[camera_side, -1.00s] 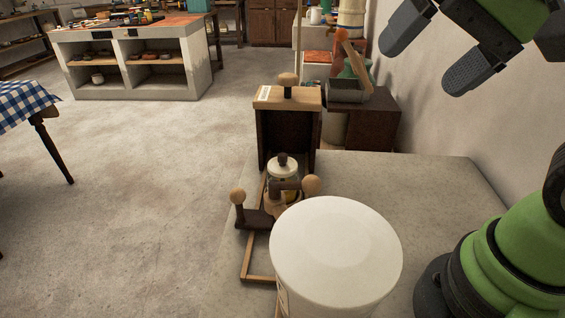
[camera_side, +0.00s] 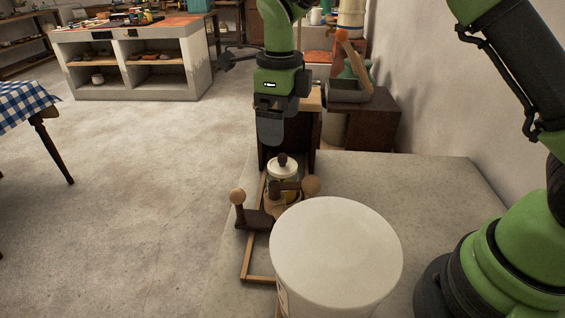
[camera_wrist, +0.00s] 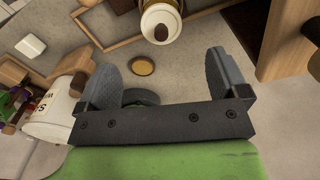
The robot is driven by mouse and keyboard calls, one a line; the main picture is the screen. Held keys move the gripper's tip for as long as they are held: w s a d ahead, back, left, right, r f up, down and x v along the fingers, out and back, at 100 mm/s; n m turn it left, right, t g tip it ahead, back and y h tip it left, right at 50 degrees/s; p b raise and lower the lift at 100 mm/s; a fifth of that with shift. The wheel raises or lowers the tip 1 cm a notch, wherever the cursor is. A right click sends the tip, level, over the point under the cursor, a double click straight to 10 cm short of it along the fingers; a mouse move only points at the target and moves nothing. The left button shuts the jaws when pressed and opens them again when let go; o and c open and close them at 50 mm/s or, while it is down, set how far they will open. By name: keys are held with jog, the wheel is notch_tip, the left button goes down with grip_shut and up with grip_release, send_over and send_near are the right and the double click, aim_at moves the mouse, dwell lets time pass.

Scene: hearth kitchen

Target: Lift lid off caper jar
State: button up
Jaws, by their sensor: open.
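The caper jar (camera_side: 292,187) is a small glass jar standing among dark wooden parts with round pale knobs, which hide part of its body. Its lid (camera_side: 281,169) is white with a dark knob and sits on the jar. In the wrist view the lid (camera_wrist: 158,17) shows at the top edge, with the brown knob facing me. My gripper (camera_side: 270,132) is above and slightly left of the lid in the side view, apart from it. In the wrist view my gripper (camera_wrist: 163,65) is open and empty, with the lid beyond the fingertips.
A large white-topped canister (camera_side: 336,250) stands in front of the jar. A dark wooden box (camera_side: 304,140) stands behind it, partly hidden by my gripper. The grey worktop (camera_side: 420,185) is clear to the right. The wrist view shows a round tan disc (camera_wrist: 140,65) on the surface.

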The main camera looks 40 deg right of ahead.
aim_at(280, 154)
notch_tip(280, 154, down, 8)
jog(key=shift+f, duration=0.2)
dwell(0.3)
jog(key=c, duration=1)
